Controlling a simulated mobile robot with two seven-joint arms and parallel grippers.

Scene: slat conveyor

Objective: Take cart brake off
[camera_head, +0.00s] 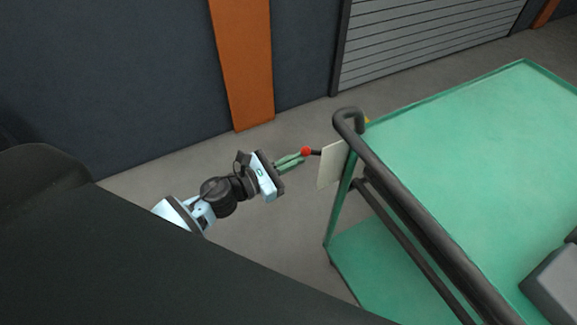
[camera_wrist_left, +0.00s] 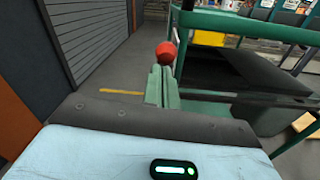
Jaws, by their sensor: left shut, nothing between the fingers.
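The green cart (camera_head: 455,135) stands at the right in the head view, with a black handle bar (camera_head: 400,195) along its near side. A red ball knob (camera_head: 306,151) sits on a short dark lever beside a cream plate (camera_head: 331,167) at the cart's corner. My left gripper (camera_head: 301,158) has its green fingers shut and empty, with the tips right at the knob. In the left wrist view the red knob (camera_wrist_left: 166,52) shows just beyond the closed fingertips (camera_wrist_left: 161,72); I cannot tell whether they touch. My right gripper is not in view.
A grey box (camera_head: 555,285) lies on the cart top at the lower right. A dark wall with an orange post (camera_head: 243,60) and a grey shutter (camera_head: 420,40) stands behind. The floor (camera_head: 265,225) between wall and cart is clear.

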